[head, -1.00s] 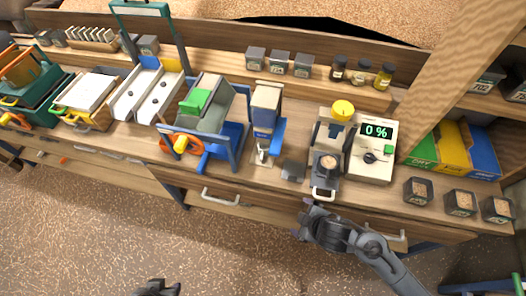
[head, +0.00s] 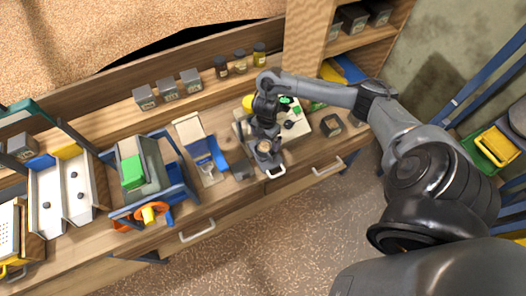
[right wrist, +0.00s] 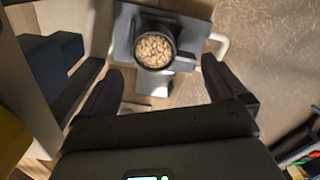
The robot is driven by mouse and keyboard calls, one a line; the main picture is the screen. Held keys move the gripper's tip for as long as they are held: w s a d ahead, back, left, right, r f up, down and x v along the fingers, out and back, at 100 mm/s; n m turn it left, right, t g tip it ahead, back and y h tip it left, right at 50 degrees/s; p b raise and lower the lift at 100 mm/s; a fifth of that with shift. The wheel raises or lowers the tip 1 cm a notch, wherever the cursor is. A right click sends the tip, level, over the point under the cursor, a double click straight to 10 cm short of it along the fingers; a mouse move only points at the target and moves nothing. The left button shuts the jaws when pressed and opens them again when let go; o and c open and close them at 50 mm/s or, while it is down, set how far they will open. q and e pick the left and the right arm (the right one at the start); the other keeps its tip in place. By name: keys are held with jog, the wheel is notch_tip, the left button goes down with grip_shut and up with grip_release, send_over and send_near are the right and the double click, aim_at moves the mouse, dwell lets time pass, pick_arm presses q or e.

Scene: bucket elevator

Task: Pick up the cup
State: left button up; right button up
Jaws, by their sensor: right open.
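The cup (right wrist: 153,50) is dark and round, filled with pale grains or pellets. It stands on a grey stand in the right wrist view, and it also shows in the head view (head: 267,147) at the front of the bench. My right gripper (right wrist: 160,76) is open, with one finger on each side of the space just below the cup in the right wrist view. The fingers do not hold the cup. In the head view my right gripper (head: 264,128) hangs over the stand, partly hiding it. My left gripper is out of view.
A white meter box (head: 298,127) stands right of the stand. A blue-and-white device (head: 200,150) and a small dark block (head: 243,169) stand to the left. A dark sample box (head: 331,124) is at the right. Drawer handles (head: 197,232) jut from the bench front.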

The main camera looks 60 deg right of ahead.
aim_at(266, 146)
jog(key=shift+w+d+f+b, duration=0.15)
jog(key=shift+f+b, duration=0.1)
jog(key=shift+f, duration=1.5)
jog(key=shift+d+f+b, duration=0.1)
jog(key=shift+f+b, duration=0.15)
jog(key=shift+f, duration=1.45)
jog(key=c, duration=1.3)
jog(key=shift+r, duration=0.2)
